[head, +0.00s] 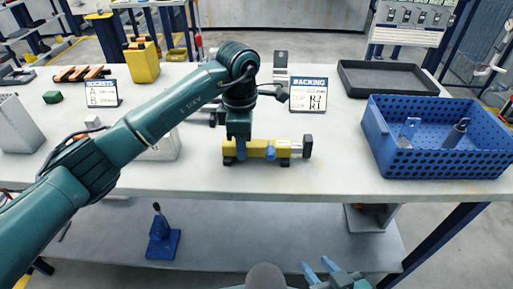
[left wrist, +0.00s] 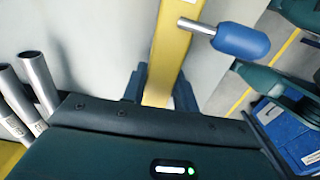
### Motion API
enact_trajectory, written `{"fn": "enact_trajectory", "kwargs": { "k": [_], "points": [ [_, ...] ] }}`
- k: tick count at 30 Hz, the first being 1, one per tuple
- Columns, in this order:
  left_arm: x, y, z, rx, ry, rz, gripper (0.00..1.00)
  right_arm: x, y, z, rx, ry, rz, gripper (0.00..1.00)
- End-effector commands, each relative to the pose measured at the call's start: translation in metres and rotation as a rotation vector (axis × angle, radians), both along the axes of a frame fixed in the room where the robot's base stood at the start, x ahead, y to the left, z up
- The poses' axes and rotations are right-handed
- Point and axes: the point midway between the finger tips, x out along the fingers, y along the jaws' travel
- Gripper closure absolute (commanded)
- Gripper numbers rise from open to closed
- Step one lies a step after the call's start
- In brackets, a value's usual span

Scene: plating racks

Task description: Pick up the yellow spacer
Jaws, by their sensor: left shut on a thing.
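A long yellow bar, the yellow spacer (head: 262,156), is at the front middle of the white table. It has a blue knob on a metal rod at its front, and a grey and black end at the right. My left gripper (head: 237,142) points down at the bar's left part. In the left wrist view the yellow spacer (left wrist: 170,45) runs between the two dark fingers (left wrist: 160,92), which are shut on it. Whether it touches the table is hard to tell. My right gripper (head: 319,266) is at the bottom edge, empty, with its fingertips apart.
A blue perforated basket (head: 438,166) holding metal parts stands at the right. A yellow container (head: 142,63) is at the back left. Table between spacer and basket is clear.

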Motion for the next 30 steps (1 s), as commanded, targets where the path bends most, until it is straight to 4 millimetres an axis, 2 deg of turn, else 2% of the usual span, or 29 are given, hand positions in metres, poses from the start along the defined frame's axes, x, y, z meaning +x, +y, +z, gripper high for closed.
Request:
{"fn": "enact_trajectory", "kwargs": {
  "k": [5, 12, 17, 24, 30],
  "points": [
    [0.0, 0.0, 0.0, 0.0, 0.0, 0.0, 1.0, 0.0, 0.0, 0.0, 0.0, -0.001, 0.0, 0.64],
    [0.0, 0.0, 0.001, -0.001, -0.001, 0.0, 1.0, 0.0, 0.0, 0.001, 0.0, -0.001, -0.001, 0.64],
    [0.001, 0.0, 0.013, -0.002, -0.003, 0.0, 1.0, 0.001, 0.0, 0.007, 0.001, -0.003, 0.0, 0.64],
    [0.001, 0.0, 0.063, 0.0, -0.007, -0.001, 1.0, 0.001, 0.0, 0.003, 0.008, -0.002, -0.002, 0.64],
    [0.001, 0.0, 0.096, 0.0, -0.005, -0.001, 1.0, 0.001, 0.0, 0.003, 0.011, -0.001, -0.003, 0.64]
  ]
}}
